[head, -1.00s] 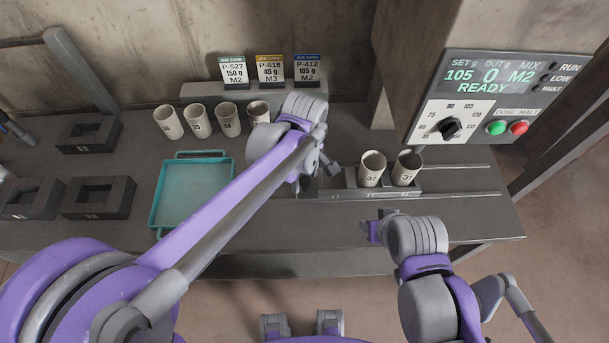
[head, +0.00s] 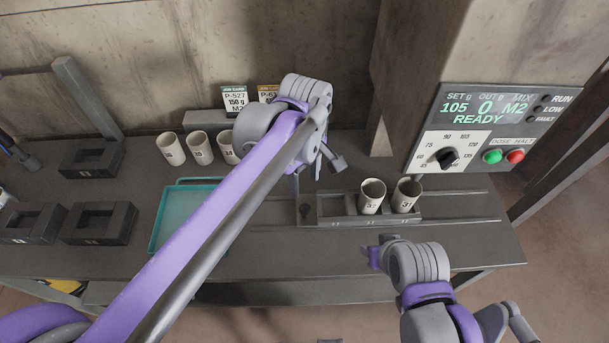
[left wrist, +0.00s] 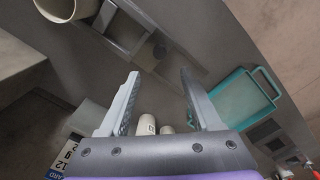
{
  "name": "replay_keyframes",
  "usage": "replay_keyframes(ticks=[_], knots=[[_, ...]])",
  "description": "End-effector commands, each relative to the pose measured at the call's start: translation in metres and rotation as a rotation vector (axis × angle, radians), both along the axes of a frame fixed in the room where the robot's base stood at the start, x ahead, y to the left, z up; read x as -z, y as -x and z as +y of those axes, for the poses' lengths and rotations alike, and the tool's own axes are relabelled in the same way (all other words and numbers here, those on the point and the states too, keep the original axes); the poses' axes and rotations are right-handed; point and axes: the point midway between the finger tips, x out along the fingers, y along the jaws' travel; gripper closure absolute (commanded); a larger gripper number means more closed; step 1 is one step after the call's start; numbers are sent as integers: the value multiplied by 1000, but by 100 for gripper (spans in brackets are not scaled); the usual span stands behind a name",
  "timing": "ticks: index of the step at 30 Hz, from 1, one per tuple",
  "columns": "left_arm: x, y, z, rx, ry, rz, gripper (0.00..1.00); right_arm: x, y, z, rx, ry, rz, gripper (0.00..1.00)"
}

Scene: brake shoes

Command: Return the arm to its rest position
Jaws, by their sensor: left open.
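My left gripper (head: 327,160) is open and empty, raised above the bench behind the left end of the cup rack (head: 335,222). In the left wrist view its two fingers stand apart with nothing between them (left wrist: 158,85). My left arm crosses the head view from lower left and hides part of the bench. My right gripper (head: 372,255) is low, in front of the bench's front edge, pointing left; its jaw gap is unclear. Cup 37 (head: 372,198) and cup 31 (head: 406,195) stand upright at the rack's right end.
A teal tray (head: 165,225) lies left, partly behind my arm. Several cups, including one at the left (head: 170,150), stand along the back near job cards (head: 234,100). Dark square fixtures (head: 98,224) sit at left. A control panel (head: 478,130) reads READY at right.

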Motion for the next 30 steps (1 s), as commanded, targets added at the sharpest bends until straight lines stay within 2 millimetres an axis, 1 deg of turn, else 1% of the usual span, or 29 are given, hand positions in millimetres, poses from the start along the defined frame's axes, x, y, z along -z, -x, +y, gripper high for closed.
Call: replay_keyframes(ticks=[8, 11, 14, 15, 17, 18, 20, 21, 24, 27, 30], knots=[[0, 0, 2, 3, 1, -2, 36, 0, 0, 0, 0, 0, 0, 55], [2, 4, 16, 32, 8, -20, 36, 0, 0, 0, 0, 0, 0, 55], [6, 14, 45, 107, 25, -68, 36, 0, 0, 0, 0, 0, 0, 55], [9, 21, 60, 150, 29, -96, 36, 0, 0, 0, 0, 0, 0, 55], [15, 33, 84, 220, 32, -143, 36, 0, 0, 0, 0, 0, 0, 55], [20, 42, 100, 271, 27, -177, 36, 0, 0, 0, 0, 0, 0, 55], [29, 56, 122, 346, 15, -230, 36, 0, 0, 0, 0, 0, 0, 55], [36, 65, 135, 396, 2, -263, 36, 0, 0, 0, 0, 0, 0, 55], [53, 89, 164, 512, -44, -340, 36, 0, 0, 0, 0, 0, 0, 55], [70, 109, 185, 609, -97, -398, 36, 0, 0, 0, 0, 0, 0, 55], [82, 122, 197, 679, -143, -434, 36, 0, 0, 0, 0, 0, 0, 55]])
